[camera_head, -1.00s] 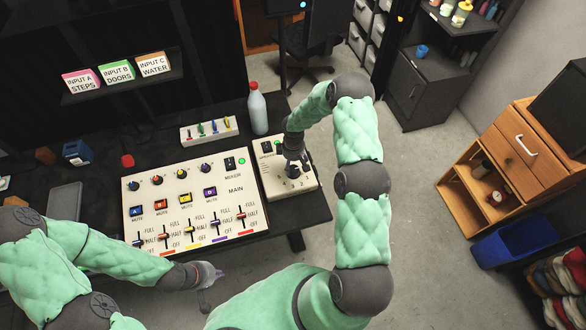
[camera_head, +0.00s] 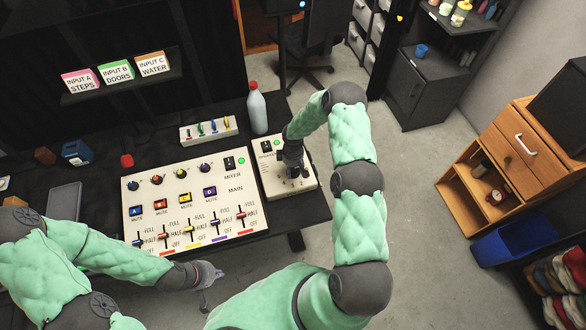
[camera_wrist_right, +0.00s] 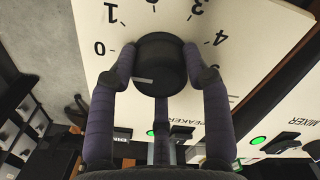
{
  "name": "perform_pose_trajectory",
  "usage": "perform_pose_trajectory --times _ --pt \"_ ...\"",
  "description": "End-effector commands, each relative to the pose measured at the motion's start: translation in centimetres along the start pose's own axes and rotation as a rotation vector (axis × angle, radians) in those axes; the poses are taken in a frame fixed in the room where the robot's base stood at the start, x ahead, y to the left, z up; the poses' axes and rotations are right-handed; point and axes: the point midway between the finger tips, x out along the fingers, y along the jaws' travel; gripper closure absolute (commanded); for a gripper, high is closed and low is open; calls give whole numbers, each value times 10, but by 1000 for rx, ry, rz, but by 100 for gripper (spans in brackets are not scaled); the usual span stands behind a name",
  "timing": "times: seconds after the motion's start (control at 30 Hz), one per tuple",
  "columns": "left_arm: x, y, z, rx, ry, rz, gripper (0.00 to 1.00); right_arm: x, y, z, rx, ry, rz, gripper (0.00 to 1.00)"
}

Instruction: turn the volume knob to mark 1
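The speaker box (camera_head: 270,182) is a cream panel at the right end of the table. Its dark round volume knob (camera_wrist_right: 160,62) shows in the right wrist view, with a short white line on its lower left side. Printed numbers ring it; the 0 and 1 are at its upper left. My right gripper (camera_wrist_right: 160,70) has dark purple fingers against both sides of the knob and a third finger below it. In the head view my right gripper (camera_head: 294,172) covers most of the knob. My left gripper (camera_head: 212,274) is away from the panels, its fingers too small to read.
The mixer panel (camera_head: 140,188), with knobs, mute buttons and sliders, lies left of the speaker box. A bottle (camera_head: 257,112) with a red cap and a small slider box (camera_head: 188,139) stand behind. Open floor lies to the right.

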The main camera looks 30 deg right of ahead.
Motion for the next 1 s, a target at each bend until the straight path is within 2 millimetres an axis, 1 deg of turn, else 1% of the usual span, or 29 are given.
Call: perform_pose_trajectory --times 0.17,0.37,0.7,1.0 --pt "2 -1 0 0 0 0 100 1 0 0 10 1 0 84" --pt "15 -5 0 0 0 0 100 3 0 0 77 0 1 84" --pt "51 -18 -2 0 0 0 100 4 0 0 322 1 1 84" --pt "74 -26 -3 0 0 0 100 3 0 0 517 1 1 84"
